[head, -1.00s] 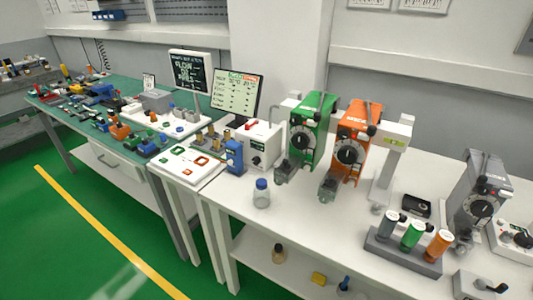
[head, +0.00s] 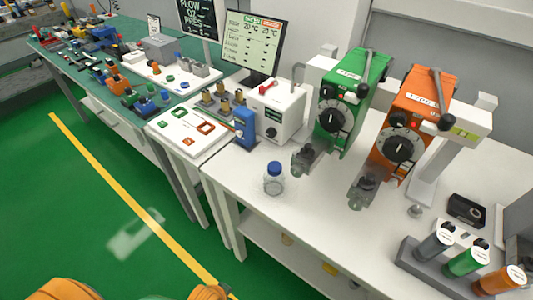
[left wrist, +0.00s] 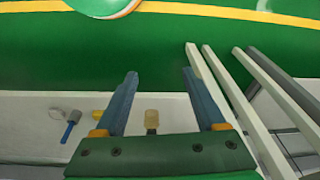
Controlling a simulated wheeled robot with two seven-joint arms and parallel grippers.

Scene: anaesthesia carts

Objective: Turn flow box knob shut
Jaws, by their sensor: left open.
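The flow box is probably the white box (head: 276,112) with a red part on top, left of the green vaporizer in the head view. A small dark knob (head: 271,132) sits on its front face; its setting is too small to read. My left gripper (left wrist: 160,75) shows in the left wrist view with its two blue fingers wide apart and nothing between them. It hangs above the floor and low shelf, well away from the box. My right gripper is in neither view.
A blue-capped bottle (head: 274,179) stands on the white table before the box. A blue block (head: 245,127) stands close on its left. Green (head: 341,105) and orange (head: 407,125) vaporizers stand to its right. A monitor (head: 250,46) rises behind. The front tabletop around the bottle is mostly clear.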

